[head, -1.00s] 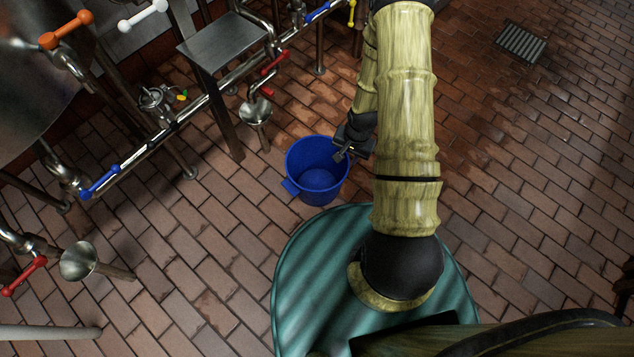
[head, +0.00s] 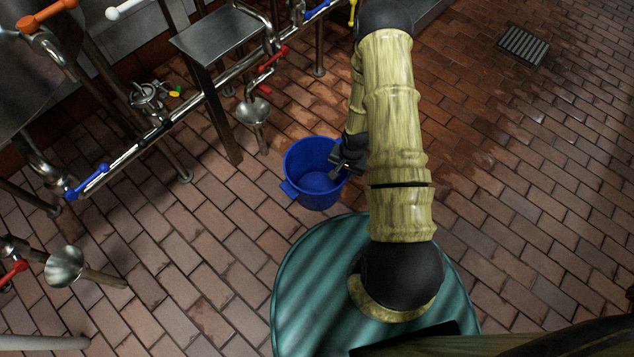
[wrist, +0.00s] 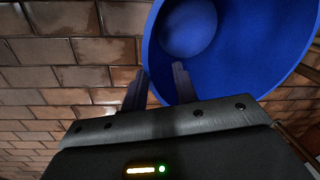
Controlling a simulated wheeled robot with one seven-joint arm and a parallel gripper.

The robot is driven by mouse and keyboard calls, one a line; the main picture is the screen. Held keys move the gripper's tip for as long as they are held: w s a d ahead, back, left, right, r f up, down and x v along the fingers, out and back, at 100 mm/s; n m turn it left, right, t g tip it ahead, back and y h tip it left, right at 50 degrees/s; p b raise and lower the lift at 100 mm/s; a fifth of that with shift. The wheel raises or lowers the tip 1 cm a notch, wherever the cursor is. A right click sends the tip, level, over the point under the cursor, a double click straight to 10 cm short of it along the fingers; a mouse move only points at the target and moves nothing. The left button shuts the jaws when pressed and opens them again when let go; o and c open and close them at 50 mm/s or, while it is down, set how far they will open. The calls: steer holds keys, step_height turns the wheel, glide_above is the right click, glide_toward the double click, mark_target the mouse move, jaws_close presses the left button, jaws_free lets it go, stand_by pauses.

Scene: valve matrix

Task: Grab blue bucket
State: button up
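The blue bucket (head: 305,160) stands upright on the brick floor in the head view, just beyond my base, and looks empty inside. My gripper (head: 341,167) is at the right side of its rim, partly hidden by my arm. In the wrist view the bucket (wrist: 238,52) fills the upper right. My gripper (wrist: 160,82) has its two fingers apart. One finger is over the floor outside the bucket and the other is in front of the bucket's inside, with the rim running between them. I cannot tell whether either finger touches the wall.
A metal pipe rack with coloured valve handles (head: 88,182) runs along the left. A steel table (head: 215,45) and a funnel-shaped pipe (head: 252,112) stand behind the bucket at left. A floor drain (head: 523,45) lies at the upper right. The right floor is clear.

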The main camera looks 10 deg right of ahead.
step_height(320, 180, down, 2)
steer(key=shift+w+f+b, duration=0.1)
steer(key=shift+b, duration=0.2)
step_height(320, 180, down, 5)
steer(key=b, duration=0.4)
steer(key=shift+f, duration=0.1)
stand_by(0.4)
jaws_close()
stand_by(1.3)
